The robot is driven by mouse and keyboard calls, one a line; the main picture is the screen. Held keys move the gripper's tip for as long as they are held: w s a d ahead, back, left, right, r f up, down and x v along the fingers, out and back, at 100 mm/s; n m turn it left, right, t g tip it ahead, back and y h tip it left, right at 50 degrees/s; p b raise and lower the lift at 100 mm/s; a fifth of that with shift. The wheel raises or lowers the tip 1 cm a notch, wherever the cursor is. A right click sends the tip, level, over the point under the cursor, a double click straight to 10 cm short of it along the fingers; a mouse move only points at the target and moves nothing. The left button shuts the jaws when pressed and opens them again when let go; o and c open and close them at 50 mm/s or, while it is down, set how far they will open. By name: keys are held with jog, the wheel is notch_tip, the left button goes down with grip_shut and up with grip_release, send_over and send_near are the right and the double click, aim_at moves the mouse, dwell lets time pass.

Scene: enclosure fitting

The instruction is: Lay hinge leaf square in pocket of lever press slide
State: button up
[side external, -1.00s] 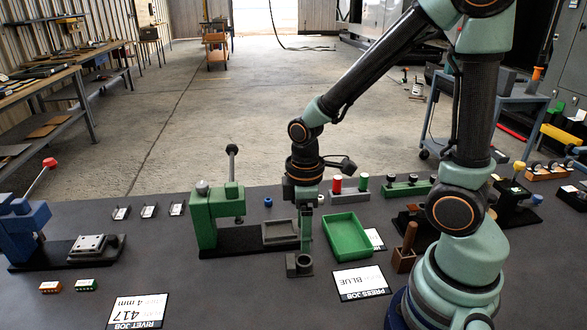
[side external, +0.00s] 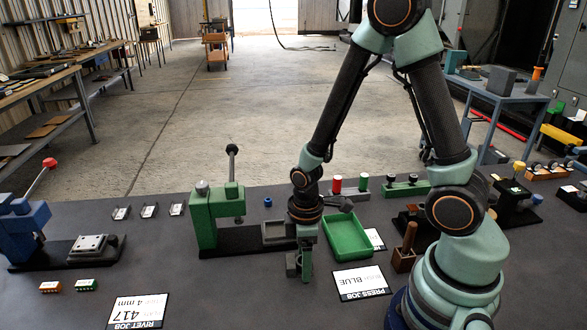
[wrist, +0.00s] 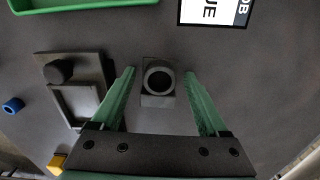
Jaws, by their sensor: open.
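My gripper (wrist: 159,78) is open, pointing down, its two green fingers either side of a dark grey block with a round bore (wrist: 157,82) in the wrist view. In the side view my gripper (side external: 306,278) partly covers that block (side external: 292,264); I cannot tell whether they touch. The green lever press (side external: 205,218) stands left of my gripper. A grey framed pocket (side external: 275,232) lies on its dark base; it seems empty in the wrist view (wrist: 80,103). Three small flat metal pieces (side external: 149,211) lie left of the press, too small to tell whether they are hinge leaves.
A green tray (side external: 348,238) and a PRESS JOB BLUE card (side external: 361,282) lie right of my gripper. A blue press (side external: 25,225) with a silver plate (side external: 90,245) stands far left. A blue part (side external: 267,201) lies behind the pocket. The front middle is clear.

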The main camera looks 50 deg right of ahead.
grip_shut()
dwell(0.4)
notch_tip(320, 180, up, 19)
jog(key=w+d+f, duration=0.5)
jog(key=w+f, duration=0.3)
jog(key=w, duration=0.1)
jog(key=shift+w+d+f+n, duration=0.15)
jog(key=shift+w+f+n, duration=0.2)
jog(key=shift+w+n, duration=0.05)
